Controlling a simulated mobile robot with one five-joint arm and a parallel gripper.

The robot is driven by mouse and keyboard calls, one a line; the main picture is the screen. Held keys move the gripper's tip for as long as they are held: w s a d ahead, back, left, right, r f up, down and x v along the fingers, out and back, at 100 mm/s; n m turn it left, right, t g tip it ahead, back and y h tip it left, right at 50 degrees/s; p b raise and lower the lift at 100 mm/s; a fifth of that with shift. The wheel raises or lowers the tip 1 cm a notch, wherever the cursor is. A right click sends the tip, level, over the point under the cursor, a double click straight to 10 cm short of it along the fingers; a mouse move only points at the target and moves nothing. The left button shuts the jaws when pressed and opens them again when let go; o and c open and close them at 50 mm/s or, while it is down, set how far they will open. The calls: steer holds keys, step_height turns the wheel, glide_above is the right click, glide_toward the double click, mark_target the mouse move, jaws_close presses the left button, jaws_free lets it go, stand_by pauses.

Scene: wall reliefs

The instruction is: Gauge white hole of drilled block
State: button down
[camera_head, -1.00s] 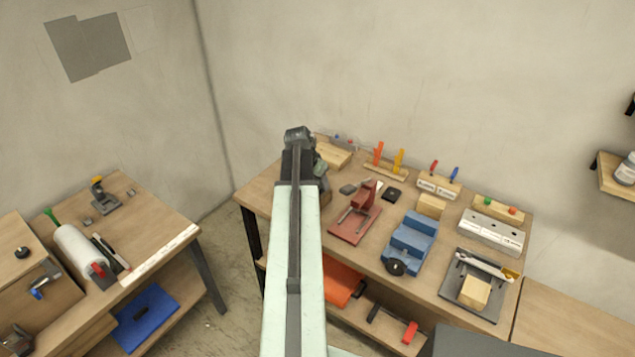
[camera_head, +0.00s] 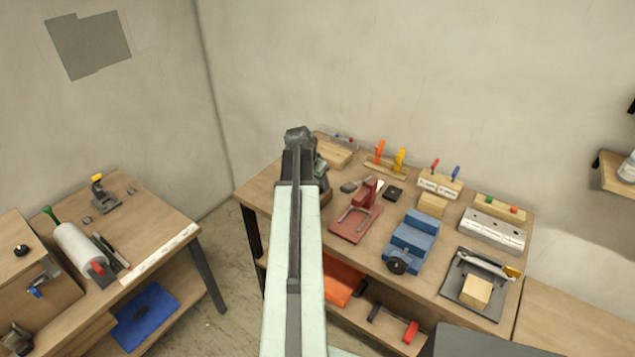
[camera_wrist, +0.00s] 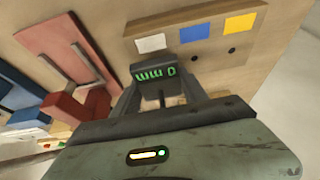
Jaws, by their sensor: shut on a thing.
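The drilled block (camera_wrist: 215,68) is pale wood and fills the upper middle of the wrist view. It has a white label (camera_wrist: 150,43), a blue label (camera_wrist: 194,33) and a yellow label (camera_wrist: 240,23). Dark holes show beside the blue label (camera_wrist: 197,59) and the yellow label (camera_wrist: 232,50). The hole by the white label is hidden behind the gauge. My gripper (camera_wrist: 158,98) is shut on a dark gauge (camera_wrist: 155,73) with green display characters, over the white-label side. I cannot tell whether its tip is in the hole. In the head view my arm hides most of this.
A red plate with a fork-like fixture (camera_head: 355,222) lies right of my gripper. A blue vise (camera_head: 411,242) stands further right, a grey tray with a wood block (camera_head: 476,292) beyond it. The wall rises close behind the bench.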

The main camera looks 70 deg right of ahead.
steer(key=shift+f, duration=0.3)
steer(key=c, duration=0.5)
jaws_free()
steer(key=shift+r, duration=0.1)
steer(key=p+v, duration=0.7)
steer(key=v, duration=0.1)
steer(key=shift+f, duration=0.2)
